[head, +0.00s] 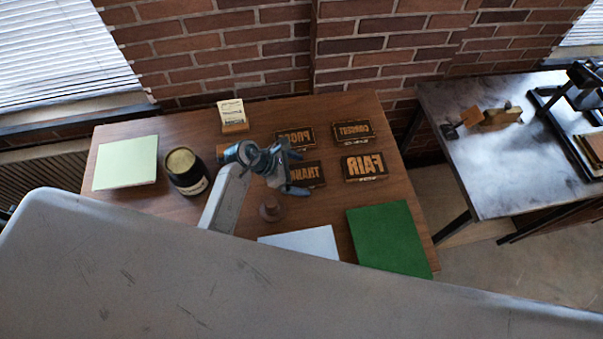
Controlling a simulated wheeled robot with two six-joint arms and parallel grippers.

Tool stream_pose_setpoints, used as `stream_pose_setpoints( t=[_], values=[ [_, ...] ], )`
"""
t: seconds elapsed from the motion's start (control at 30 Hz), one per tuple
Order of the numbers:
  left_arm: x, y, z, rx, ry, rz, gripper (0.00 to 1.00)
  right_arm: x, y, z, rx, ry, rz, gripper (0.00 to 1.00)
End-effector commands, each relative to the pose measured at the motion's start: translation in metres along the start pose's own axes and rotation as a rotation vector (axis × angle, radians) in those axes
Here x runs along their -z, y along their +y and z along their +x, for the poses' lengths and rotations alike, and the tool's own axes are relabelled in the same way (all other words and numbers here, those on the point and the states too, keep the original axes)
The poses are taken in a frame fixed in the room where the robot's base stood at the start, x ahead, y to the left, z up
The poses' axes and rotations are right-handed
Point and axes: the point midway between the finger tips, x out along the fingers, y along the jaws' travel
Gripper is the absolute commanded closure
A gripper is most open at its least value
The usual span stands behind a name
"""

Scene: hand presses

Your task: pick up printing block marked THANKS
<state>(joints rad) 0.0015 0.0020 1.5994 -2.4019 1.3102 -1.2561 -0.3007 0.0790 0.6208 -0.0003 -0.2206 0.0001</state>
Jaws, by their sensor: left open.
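The printing block marked THANKS (306,174) lies flat on the wooden table, dark with raised tan mirrored letters. Its left end is hidden behind my left gripper (298,174). My left gripper is open, with its fingers over or just in front of the block's left part; I cannot tell whether they touch it. Other similar blocks lie around it: FAIR (364,167) to the right, CONCERT (353,131) at the back right, and one partly readable block (296,137) behind. My right gripper is not in view.
A metal-topped table (490,175) with a press stands at the right.

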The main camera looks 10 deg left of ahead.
Motion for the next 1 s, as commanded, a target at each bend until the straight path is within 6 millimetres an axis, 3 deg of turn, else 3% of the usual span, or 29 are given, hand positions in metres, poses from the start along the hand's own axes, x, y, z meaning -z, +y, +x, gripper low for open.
stream_pose_setpoints(
  t=[0.07, 0.3, 0.37, 0.77, 1.0],
  values=[
    [0.0, 0.0, 0.0, 0.0, 0.0, 0.0, 0.04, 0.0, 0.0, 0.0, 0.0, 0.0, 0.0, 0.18],
    [0.0, 0.0, 0.0, 0.0, 0.0, -0.001, 0.51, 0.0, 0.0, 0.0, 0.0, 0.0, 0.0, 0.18],
    [-0.001, 0.0, -0.001, -0.001, -0.001, 0.0, 0.6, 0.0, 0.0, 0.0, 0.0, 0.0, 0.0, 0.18],
    [-0.007, 0.001, -0.006, -0.001, -0.002, 0.003, 0.6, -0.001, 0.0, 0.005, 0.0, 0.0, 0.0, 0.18],
    [-0.032, 0.001, -0.032, -0.005, -0.004, 0.006, 0.6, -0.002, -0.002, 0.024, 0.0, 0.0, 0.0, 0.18]
  ],
)
